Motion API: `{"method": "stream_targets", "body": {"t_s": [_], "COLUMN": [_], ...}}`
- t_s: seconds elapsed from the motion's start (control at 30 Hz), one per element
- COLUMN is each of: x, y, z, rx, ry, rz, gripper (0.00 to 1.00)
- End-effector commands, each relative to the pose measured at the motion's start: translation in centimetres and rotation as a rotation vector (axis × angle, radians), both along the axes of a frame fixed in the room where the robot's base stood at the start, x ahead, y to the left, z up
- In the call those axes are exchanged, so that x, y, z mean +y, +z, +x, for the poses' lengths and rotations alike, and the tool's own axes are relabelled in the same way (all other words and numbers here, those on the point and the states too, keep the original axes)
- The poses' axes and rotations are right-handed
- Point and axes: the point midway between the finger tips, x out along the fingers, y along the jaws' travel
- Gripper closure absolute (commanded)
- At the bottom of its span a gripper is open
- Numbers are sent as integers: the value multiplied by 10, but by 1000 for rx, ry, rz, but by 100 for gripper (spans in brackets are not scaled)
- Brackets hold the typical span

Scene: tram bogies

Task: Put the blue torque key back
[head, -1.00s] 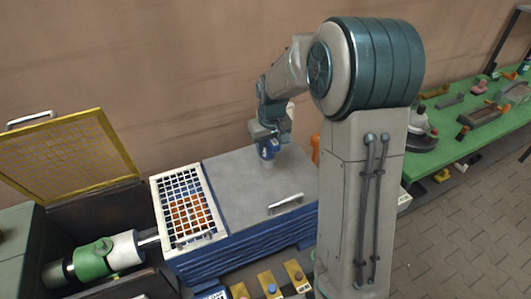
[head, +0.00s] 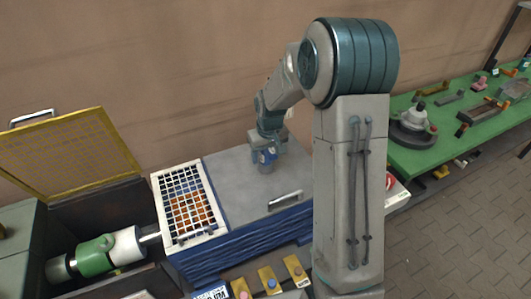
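My gripper (head: 266,148) points down over the grey top of the blue cabinet (head: 240,185). A small blue piece (head: 264,157) with a grey round lower part shows at its fingertips. I cannot tell whether this is the blue torque key, a part of my gripper, or something standing on the top. The fingers are too small to judge their gap. At the bottom of the view, several yellow plates (head: 266,272) carry knobs. One knob is blue (head: 271,283); whether it belongs to a torque key is unclear.
A white grid (head: 188,203) covers the cabinet top's left side; a handle (head: 285,201) is at its front. Left, an open dark box with a yellow mesh lid (head: 70,155) holds a green and white cylinder (head: 97,257). Right, a green bench (head: 450,135) carries several tools.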

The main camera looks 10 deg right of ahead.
Motion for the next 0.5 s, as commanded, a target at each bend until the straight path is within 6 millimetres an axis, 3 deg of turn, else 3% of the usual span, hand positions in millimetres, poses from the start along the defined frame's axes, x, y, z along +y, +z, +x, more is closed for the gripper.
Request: {"method": "stream_targets", "body": {"t_s": [0.33, 0.5], "x": [0, -1], "y": [6, 32], "z": [0, -3], "rx": [-1, -6], "ry": [0, 0], "rz": [0, -1], "gripper": [42, 42]}}
